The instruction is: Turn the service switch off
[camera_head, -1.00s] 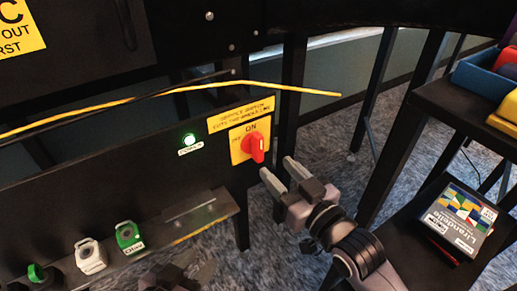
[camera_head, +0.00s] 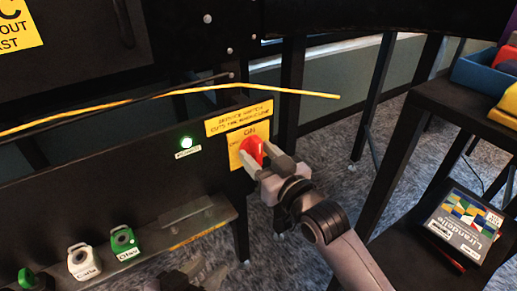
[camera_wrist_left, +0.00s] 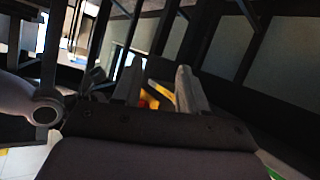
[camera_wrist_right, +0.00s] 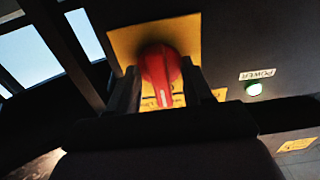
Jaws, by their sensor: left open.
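The service switch is a red rotary knob (camera_head: 251,149) on a yellow plate (camera_head: 236,158) marked ON at the top and OFF at the left. In the right wrist view the knob (camera_wrist_right: 161,72) shows upright with a white mark towards the ON side. My right gripper (camera_head: 264,156) is at the switch, with one finger on each side of the knob; the fingers look apart, and contact is unclear. My left gripper (camera_head: 192,274) is low at the bottom edge of the head view, open and empty, away from the switch.
A green power light (camera_head: 186,142) is lit left of the switch. A ledge (camera_head: 190,224) below carries several padlock-like tags, one of them white (camera_head: 83,261). A yellow cable (camera_head: 270,89) runs above. A shelf at right holds a boxed game (camera_head: 464,222).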

